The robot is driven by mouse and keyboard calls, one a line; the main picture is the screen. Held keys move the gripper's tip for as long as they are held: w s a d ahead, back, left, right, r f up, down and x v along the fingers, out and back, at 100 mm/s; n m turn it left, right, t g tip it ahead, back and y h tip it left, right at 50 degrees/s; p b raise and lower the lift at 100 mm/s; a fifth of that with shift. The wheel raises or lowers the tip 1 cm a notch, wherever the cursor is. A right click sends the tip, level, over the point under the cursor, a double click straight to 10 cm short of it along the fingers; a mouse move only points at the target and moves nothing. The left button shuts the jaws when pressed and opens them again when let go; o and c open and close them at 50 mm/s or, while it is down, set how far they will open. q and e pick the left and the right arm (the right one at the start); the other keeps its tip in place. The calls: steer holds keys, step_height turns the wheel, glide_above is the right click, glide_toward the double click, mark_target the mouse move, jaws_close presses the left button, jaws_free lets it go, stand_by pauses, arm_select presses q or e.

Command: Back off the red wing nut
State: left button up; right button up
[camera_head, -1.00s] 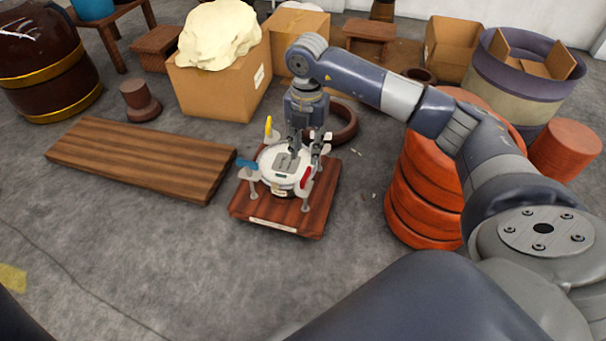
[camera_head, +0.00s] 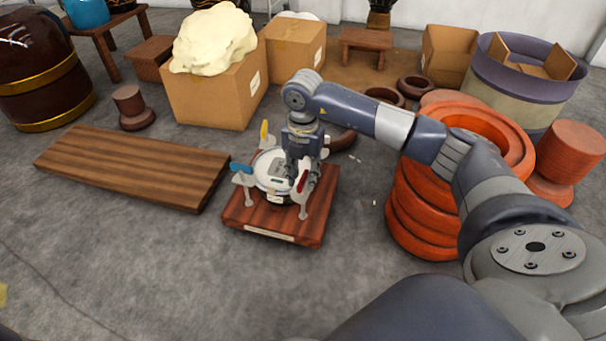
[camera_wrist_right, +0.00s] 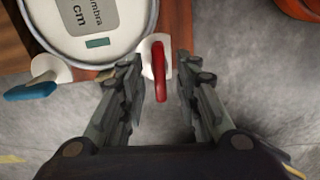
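The red wing nut (camera_head: 302,181) sits at the near right side of the round white drum head (camera_head: 268,182). In the right wrist view the red wing nut (camera_wrist_right: 158,71) stands on a white bracket beside the white disc (camera_wrist_right: 95,18). My right gripper (camera_head: 303,180) is over it. In the wrist view my right gripper's fingers (camera_wrist_right: 150,75) are spread on both sides of the red wing nut, with gaps showing. A blue wing nut (camera_head: 241,166) and a yellow one (camera_head: 264,132) are on other brackets. My left gripper is not in view.
The drum stands on a wooden board (camera_head: 250,221) on the grey floor. A long plank (camera_head: 130,165) lies to the left. Orange stacked rings (camera_head: 420,215) stand to the right. Cardboard boxes (camera_head: 215,100) are behind. The floor in front is clear.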

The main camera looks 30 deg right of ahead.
jaws_close()
